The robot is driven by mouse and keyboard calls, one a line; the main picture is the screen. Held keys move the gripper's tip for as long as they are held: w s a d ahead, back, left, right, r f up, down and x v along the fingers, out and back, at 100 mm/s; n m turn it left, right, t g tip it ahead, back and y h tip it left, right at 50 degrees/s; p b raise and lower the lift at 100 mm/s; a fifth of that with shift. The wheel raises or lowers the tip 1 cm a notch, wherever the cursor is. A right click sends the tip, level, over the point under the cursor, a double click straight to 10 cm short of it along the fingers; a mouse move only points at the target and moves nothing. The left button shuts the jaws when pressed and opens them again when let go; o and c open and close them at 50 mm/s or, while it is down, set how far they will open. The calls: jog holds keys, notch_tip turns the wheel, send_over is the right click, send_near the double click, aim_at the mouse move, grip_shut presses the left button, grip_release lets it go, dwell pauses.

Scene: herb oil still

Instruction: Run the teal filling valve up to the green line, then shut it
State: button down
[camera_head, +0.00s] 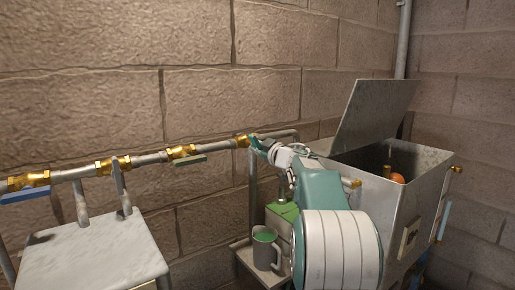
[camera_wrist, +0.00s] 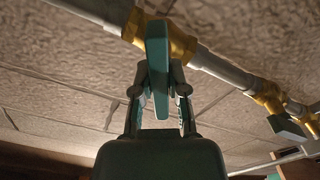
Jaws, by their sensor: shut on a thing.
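The teal valve lever (camera_head: 254,142) sits on a brass valve body (camera_head: 242,141) at the right end of the wall pipe. My gripper (camera_head: 262,147) is shut on this lever. In the wrist view the teal lever (camera_wrist: 157,60) stands between the two fingers of my gripper (camera_wrist: 158,82), with the brass body (camera_wrist: 181,42) just behind it. The metal tank (camera_head: 413,205) stands at the right with its lid (camera_head: 372,110) raised. An orange ball-like thing (camera_head: 398,178) shows inside it. A pale blue strip (camera_head: 443,220) is on its right side. I cannot make out a green line or the water level.
A green-levered valve (camera_head: 187,158) and a blue-levered valve (camera_head: 25,194) sit farther left on the pipe. A grey mug with green inside (camera_head: 265,250) and a green-topped box (camera_head: 284,211) stand below my arm. A grey seat-like surface (camera_head: 95,255) is at lower left.

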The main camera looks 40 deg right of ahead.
jog(key=shift+n, duration=0.6)
jog(key=c, duration=0.6)
grip_release()
jog(key=shift+f, duration=0.1)
jog(key=shift+c, duration=0.2)
jog(key=s, duration=1.2)
jog(key=shift+w, duration=0.1)
dwell(4.8)
